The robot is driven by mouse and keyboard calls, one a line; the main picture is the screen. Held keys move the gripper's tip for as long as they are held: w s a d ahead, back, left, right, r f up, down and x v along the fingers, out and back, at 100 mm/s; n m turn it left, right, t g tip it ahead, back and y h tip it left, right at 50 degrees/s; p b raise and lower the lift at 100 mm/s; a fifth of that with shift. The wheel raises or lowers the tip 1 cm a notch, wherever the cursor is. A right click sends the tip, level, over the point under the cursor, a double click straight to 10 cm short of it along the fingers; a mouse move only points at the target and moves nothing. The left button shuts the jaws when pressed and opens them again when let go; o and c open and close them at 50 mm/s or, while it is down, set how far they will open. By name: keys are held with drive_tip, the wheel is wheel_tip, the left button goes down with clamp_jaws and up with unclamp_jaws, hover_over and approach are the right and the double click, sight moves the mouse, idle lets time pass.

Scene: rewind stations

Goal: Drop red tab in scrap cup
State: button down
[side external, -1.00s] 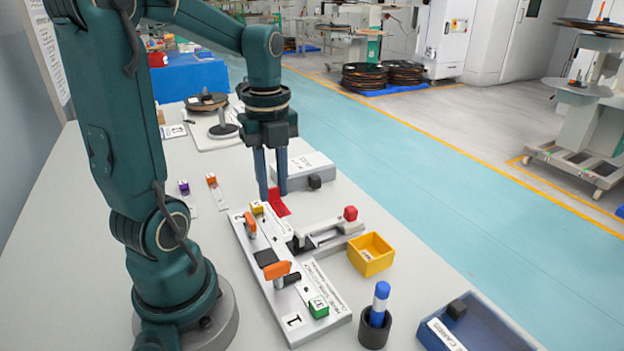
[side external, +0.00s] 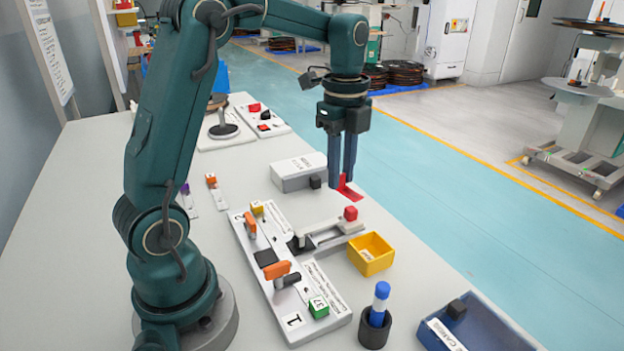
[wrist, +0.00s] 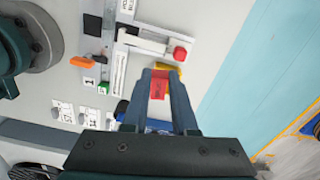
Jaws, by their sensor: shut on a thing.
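My gripper (side external: 341,178) is shut on the red tab (side external: 351,192) and holds it up above the far right part of the bench. In the wrist view the red tab (wrist: 159,89) shows between the fingers of my gripper (wrist: 160,76). The yellow open-topped cup (side external: 371,262), which looks like the scrap cup, stands on the bench, nearer the camera than the tab and apart from it. In the wrist view the yellow cup (wrist: 174,69) is mostly hidden behind the fingers and the tab. No label on it can be read.
A grey slide with a red knob (side external: 350,213) lies between the tab and the yellow cup. A white fixture board (side external: 300,312) with orange levers is to its left. A black holder (side external: 373,332) with a blue marker and a blue tray (side external: 470,322) stand in front.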

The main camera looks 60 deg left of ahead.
drive_tip(key=shift+w+d+f+m, duration=0.35)
drive_tip(key=shift+w+d+f, duration=0.15)
drive_tip(key=shift+d+f, duration=0.8)
drive_tip(key=shift+w+d+f+m, duration=0.4)
drive_tip(key=shift+d+f, duration=0.5)
drive_tip(key=shift+f, duration=0.75)
drive_tip(key=shift+w+d+f+m, duration=0.25)
drive_tip(key=shift+w+d+f, duration=0.35)
drive_tip(key=shift+d+f, duration=0.7)
drive_tip(key=shift+a+f, duration=0.15)
drive_tip(key=shift+a, duration=0.05)
drive_tip(key=c, duration=0.6)
unclamp_jaws()
drive_tip(key=shift+r, duration=2.55)
drive_tip(key=shift+r, duration=0.15)
